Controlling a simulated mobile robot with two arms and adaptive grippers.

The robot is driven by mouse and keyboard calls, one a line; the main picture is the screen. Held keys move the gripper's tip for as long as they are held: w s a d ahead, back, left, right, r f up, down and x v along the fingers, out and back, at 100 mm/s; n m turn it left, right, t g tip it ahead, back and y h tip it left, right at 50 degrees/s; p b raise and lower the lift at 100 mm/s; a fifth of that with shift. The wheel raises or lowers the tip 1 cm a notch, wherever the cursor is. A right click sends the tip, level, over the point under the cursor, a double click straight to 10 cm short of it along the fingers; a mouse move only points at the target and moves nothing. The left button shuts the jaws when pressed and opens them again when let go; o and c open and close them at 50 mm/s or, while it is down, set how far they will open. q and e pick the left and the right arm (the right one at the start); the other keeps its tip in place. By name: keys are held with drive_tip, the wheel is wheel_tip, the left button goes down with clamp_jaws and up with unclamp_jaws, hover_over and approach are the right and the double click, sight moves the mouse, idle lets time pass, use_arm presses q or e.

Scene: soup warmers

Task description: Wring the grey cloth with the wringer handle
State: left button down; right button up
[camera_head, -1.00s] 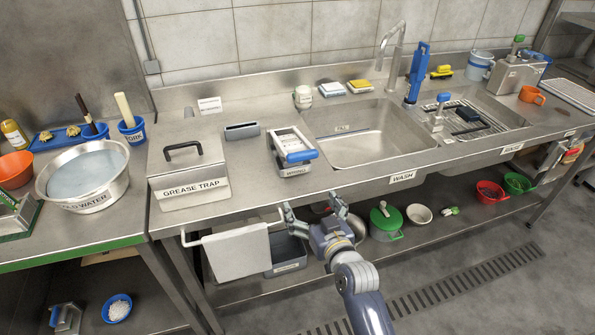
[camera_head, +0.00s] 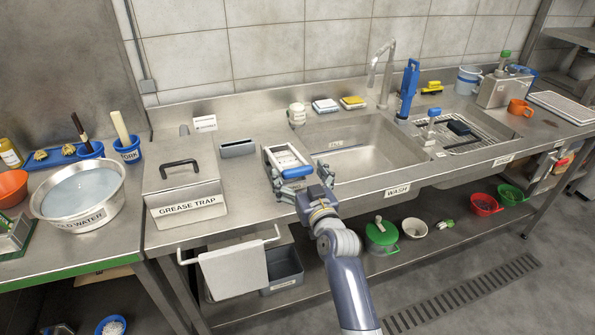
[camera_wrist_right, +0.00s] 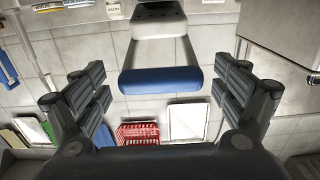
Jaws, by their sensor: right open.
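The wringer (camera_head: 284,156), a pale metal frame with a blue handle bar (camera_head: 297,172) at its front, stands on the counter left of the wash sink. My right gripper (camera_head: 300,177) is open at the front of the wringer, its fingers on either side of the handle. In the right wrist view the blue handle (camera_wrist_right: 160,80) is ahead of the open fingers, with nothing gripped. A pale grey cloth (camera_head: 233,271) hangs over the rail on the counter's front. I cannot see any cloth inside the wringer. My left gripper is not in view.
The grease trap (camera_head: 186,190) stands left of the wringer, and a small grey holder (camera_head: 238,148) is between them at the back. The wash sink (camera_head: 365,160) is to the right. A grey bin (camera_head: 284,270) is below the counter.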

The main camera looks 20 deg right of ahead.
drive_tip(key=shift+w, duration=0.5)
